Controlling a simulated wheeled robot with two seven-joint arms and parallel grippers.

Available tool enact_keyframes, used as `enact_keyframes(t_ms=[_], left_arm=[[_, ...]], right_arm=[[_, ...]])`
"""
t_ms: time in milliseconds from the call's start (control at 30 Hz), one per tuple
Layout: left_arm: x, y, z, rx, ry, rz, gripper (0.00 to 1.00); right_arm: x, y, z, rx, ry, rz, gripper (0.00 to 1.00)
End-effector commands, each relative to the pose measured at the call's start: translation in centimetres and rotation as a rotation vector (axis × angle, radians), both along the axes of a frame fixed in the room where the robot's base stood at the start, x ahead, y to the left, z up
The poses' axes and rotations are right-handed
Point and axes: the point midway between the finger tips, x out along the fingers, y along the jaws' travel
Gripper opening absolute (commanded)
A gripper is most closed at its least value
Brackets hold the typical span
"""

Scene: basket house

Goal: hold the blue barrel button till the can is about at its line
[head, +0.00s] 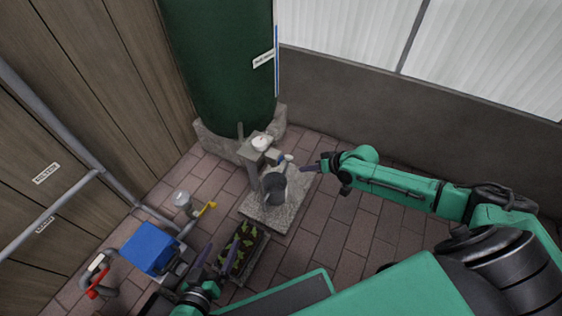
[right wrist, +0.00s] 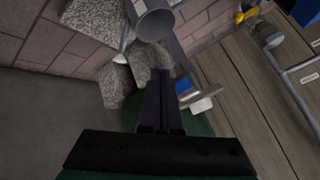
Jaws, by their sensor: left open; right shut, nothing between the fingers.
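The grey can (head: 274,188) stands upright on a stone slab under a grey post beside the green barrel (head: 215,60); its line cannot be made out. The can also shows at the top of the right wrist view (right wrist: 155,20). A small blue button (head: 281,158) with a white part beside it is on the post; it also shows in the right wrist view (right wrist: 183,86). My right gripper (head: 303,168) is shut and empty, its tips just right of the button; contact cannot be told. My left gripper (head: 216,252) is open and empty over the planter.
A planter of seedlings (head: 243,248) lies near my left gripper. A blue box (head: 150,248), a grey pipe with a yellow handle (head: 209,207) and a red-handled part (head: 96,292) are at the left. Paving right of the slab is clear up to the low wall (head: 400,115).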

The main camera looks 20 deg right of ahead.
Motion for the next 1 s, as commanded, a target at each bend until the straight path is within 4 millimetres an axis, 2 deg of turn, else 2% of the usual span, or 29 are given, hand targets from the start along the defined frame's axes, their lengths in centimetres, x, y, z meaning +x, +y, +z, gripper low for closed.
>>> enact_keyframes(t_ms=[133, 400, 1000], left_arm=[[0.0, -0.1, -1.5, -0.009, -0.012, 0.008, 0.9], [-0.1, -0.1, -2.2, -0.016, -0.02, 0.014, 0.9], [0.0, -0.1, -2.2, -0.018, -0.021, 0.015, 0.9]], right_arm=[[1.8, 1.6, -0.4, 0.003, -0.003, 0.0, 0.0], [3.9, 3.4, -0.1, 0.001, 0.0, -0.001, 0.0], [4.0, 3.5, 0.0, -0.001, 0.0, -0.001, 0.0]])
